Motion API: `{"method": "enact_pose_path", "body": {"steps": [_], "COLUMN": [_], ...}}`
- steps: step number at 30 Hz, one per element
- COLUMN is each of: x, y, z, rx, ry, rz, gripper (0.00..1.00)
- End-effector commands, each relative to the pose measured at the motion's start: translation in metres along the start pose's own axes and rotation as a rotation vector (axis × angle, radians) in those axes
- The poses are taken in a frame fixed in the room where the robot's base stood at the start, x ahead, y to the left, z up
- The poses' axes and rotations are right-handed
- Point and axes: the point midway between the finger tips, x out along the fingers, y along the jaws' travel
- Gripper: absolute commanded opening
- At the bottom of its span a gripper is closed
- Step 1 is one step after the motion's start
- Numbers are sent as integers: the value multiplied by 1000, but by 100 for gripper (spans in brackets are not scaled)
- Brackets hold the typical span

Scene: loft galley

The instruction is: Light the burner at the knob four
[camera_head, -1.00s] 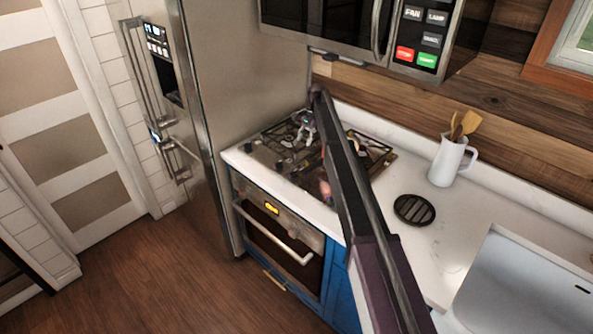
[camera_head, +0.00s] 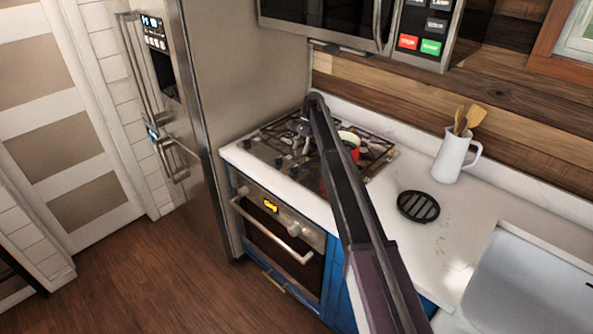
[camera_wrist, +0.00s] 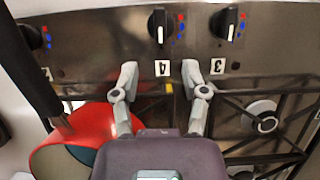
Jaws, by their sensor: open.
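Knob four (camera_wrist: 160,25) is a black knob with a pale pointer on the dark stove panel, beside a label reading 4 (camera_wrist: 162,68). My gripper (camera_wrist: 160,78) is open and empty in the wrist view. Its two grey fingers are apart on either side of the label, with the knob just beyond their tips, not between them. In the head view my gripper (camera_head: 303,129) is small over the stove (camera_head: 268,146), partly hidden by my arm. The burner for knob four cannot be made out, and no flame shows.
A red pot (camera_wrist: 75,137) lies close to the left finger; in the head view the pot (camera_head: 349,141) is partly behind my arm. Knob three (camera_wrist: 228,21) and another knob (camera_wrist: 31,37) flank knob four. A white jug (camera_head: 453,157) and black trivet (camera_head: 418,206) stand on the counter.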

Motion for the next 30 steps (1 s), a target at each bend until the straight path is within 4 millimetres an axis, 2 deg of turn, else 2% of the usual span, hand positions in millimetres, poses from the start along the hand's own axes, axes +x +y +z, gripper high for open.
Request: {"method": "enact_pose_path", "body": {"steps": [1,21,30], "x": [9,64,78], "y": [0,0,0], "z": [-1,-1,0], "rx": [0,-1,0], "ry": [0,0,0], "rz": [0,0,0], "gripper": [57,57,57]}}
